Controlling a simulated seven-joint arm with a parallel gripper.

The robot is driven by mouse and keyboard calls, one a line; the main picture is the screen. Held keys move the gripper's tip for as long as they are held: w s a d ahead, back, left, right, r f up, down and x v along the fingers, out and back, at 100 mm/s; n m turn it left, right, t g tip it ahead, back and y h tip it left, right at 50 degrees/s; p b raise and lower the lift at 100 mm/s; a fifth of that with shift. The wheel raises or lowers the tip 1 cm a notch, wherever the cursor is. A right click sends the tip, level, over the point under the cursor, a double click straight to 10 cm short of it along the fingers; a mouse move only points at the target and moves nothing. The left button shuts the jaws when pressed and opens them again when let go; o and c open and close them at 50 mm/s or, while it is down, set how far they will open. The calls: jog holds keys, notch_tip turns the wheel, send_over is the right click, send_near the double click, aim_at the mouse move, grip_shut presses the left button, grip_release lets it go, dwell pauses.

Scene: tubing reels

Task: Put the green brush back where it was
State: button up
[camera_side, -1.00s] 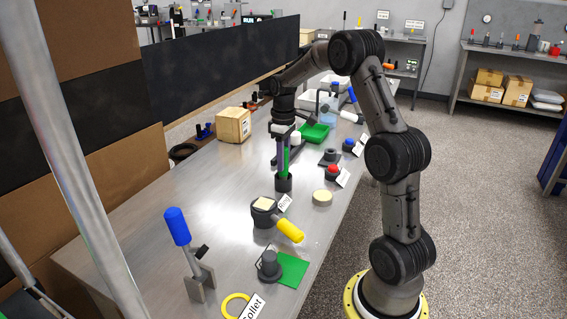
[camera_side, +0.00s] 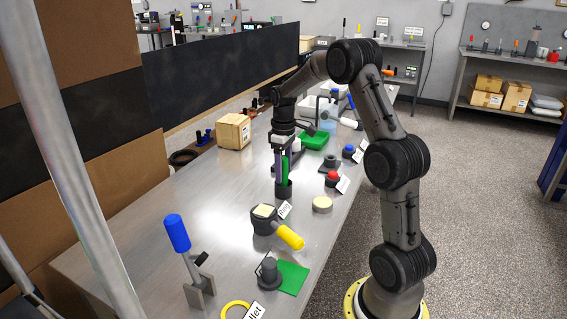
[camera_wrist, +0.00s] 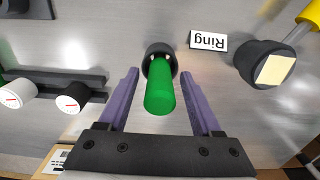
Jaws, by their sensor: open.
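The green brush (camera_wrist: 160,88) stands upright in a round black holder (camera_wrist: 157,50) in the wrist view, its green handle between the two purple fingers of my gripper (camera_wrist: 160,92). The fingers are apart, with a gap on both sides of the handle. In the side view the brush (camera_side: 285,170) shows between the fingers of my gripper (camera_side: 283,168), with its lower end in the black holder (camera_side: 283,190) on the bench. The part inside the holder is hidden.
A "Ring" card (camera_wrist: 208,41) and a black block with a pale top (camera_side: 263,218) and a yellow handle (camera_side: 290,236) are nearby. A black rack with white and green cylinders (camera_wrist: 72,93) lies left in the wrist view. The bench's left side is mostly clear.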

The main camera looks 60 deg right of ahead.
notch_tip(320, 180, up, 11)
jog(key=shift+r, duration=0.1)
jog(key=shift+a+r, duration=0.15)
jog(key=shift+r, duration=0.45)
jog(key=s+a+r+t, duration=0.1)
jog(key=s+a+r, duration=0.15)
jog(key=a, duration=0.55)
jog(key=s+a+r+t, duration=0.1)
jog(key=s+a+r, duration=0.15)
jog(key=a, duration=0.45)
jog(key=s+a+f+t, duration=0.1)
jog(key=s+a+f, duration=0.1)
jog(key=s+a, duration=0.4)
jog(key=s+a+f+t, duration=0.2)
jog(key=s+a, duration=0.3)
jog(key=s, duration=0.3)
jog(key=shift+s+a+f+t, duration=0.25)
jog(key=shift+a+f+t, duration=0.1)
jog(key=shift+f, duration=0.5)
